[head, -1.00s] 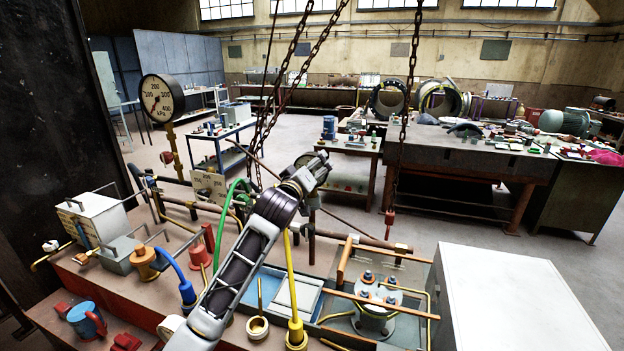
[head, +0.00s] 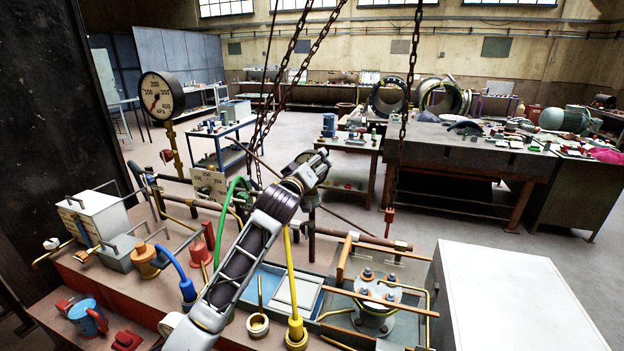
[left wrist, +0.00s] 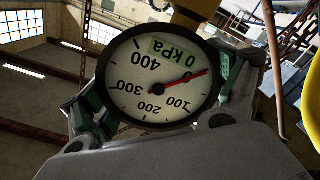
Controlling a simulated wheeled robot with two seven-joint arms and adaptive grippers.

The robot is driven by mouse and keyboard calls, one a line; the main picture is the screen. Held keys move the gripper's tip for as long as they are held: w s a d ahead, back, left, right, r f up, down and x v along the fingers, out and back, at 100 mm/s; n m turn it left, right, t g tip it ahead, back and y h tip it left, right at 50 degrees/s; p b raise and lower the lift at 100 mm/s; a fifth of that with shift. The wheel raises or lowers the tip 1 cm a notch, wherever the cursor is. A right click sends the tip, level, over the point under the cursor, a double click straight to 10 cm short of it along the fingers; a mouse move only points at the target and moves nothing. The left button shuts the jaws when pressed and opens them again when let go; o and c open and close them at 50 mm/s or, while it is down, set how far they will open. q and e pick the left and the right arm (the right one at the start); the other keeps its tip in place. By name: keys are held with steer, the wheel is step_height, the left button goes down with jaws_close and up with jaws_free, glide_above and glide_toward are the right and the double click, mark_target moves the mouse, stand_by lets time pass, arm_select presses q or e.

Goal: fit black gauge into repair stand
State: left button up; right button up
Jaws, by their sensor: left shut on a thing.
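My left gripper (head: 318,166) is above the bench, its fingers pointing away from the head camera. In the left wrist view its green-padded fingers are shut on the black gauge (left wrist: 158,82), one on each side of the rim. The gauge has a black rim, a pale dial marked in kPa and a red needle near 0. Its dial faces the wrist camera, its numbers are turned over, and a yellow part shows at its top edge. I cannot tell which fixture is the repair stand. My right gripper is not in view.
A large gauge (head: 161,96) stands on a yellow post at the left. Hanging chains (head: 403,110) drop near the gripper. Pipes, green and yellow hoses and a brass ring (head: 257,325) crowd the bench. A white box (head: 520,300) stands at the right.

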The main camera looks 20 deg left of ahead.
arm_select(q)
steer(key=shift+c, duration=0.5)
steer(key=shift+r, duration=0.2)
steer(key=shift+r+b, duration=0.5)
steer(key=shift+r, duration=4.35)
steer(key=shift+f, duration=0.1)
